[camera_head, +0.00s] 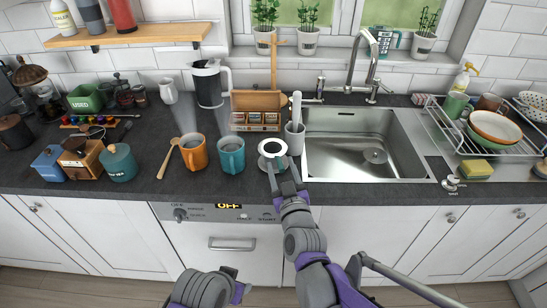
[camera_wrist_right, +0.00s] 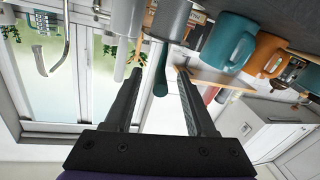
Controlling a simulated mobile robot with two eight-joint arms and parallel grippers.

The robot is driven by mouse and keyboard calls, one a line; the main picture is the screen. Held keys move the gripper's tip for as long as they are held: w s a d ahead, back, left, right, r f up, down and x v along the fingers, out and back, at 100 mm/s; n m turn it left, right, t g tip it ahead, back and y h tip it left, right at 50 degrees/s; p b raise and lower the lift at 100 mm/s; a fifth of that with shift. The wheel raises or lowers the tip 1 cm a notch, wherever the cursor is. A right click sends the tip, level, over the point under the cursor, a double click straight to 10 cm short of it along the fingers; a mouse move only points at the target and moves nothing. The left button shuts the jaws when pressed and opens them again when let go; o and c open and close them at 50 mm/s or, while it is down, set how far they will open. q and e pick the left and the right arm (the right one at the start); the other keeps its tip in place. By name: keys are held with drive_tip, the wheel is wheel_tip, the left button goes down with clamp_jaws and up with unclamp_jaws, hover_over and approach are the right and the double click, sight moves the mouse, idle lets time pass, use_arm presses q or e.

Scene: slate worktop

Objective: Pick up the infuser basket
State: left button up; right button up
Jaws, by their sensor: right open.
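A dark-grey cylinder (camera_wrist_right: 168,24) beyond the fingertips seems to be the same vessel. My left gripper is not in view.
A teal mug (camera_head: 231,154) and an orange mug (camera_head: 193,152) stand to the left. A grey utensil holder (camera_head: 294,138) is close on the right, beside the sink (camera_head: 335,165). A wooden box of packets (camera_head: 256,119) stands behind. A teal canister (camera_head: 118,162) is farther left.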

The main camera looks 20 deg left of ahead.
drive_tip(key=shift+w+a, duration=0.3)
drive_tip(key=shift+w, duration=0.25)
drive_tip(key=shift+s, duration=0.1)
clamp_jaws()
